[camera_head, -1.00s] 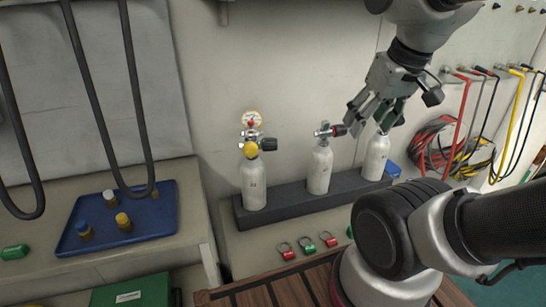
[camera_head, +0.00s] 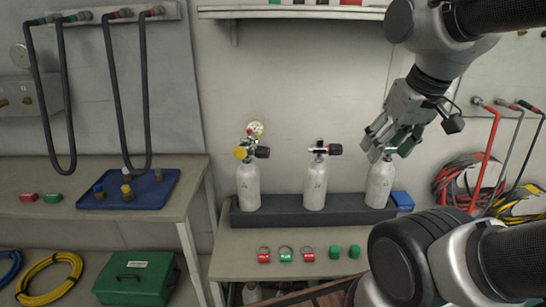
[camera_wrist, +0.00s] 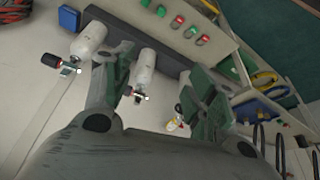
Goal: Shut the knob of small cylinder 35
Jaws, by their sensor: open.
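Three white cylinders stand in a row; their numbers are too small to read, so I cannot tell which is 35. The left cylinder (camera_head: 248,187) carries a gauge, a yellow part and a dark knob. The middle cylinder (camera_head: 315,187) has a valve with a dark knob (camera_head: 335,149) pointing right. My gripper (camera_head: 388,144) is open and empty near the top of the right cylinder (camera_head: 379,186), hiding much of its valve. In the wrist view, the right cylinder (camera_wrist: 88,40) with its dark knob (camera_wrist: 50,60) and the middle cylinder (camera_wrist: 146,72) show around my left-hand finger.
A dark rack (camera_head: 280,217) holds the cylinders on a bench, with a blue block (camera_head: 402,200) at its right end. Red and green tags (camera_head: 285,254) lie in front. A blue tray (camera_head: 105,202) is at left. Hoses hang at both sides.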

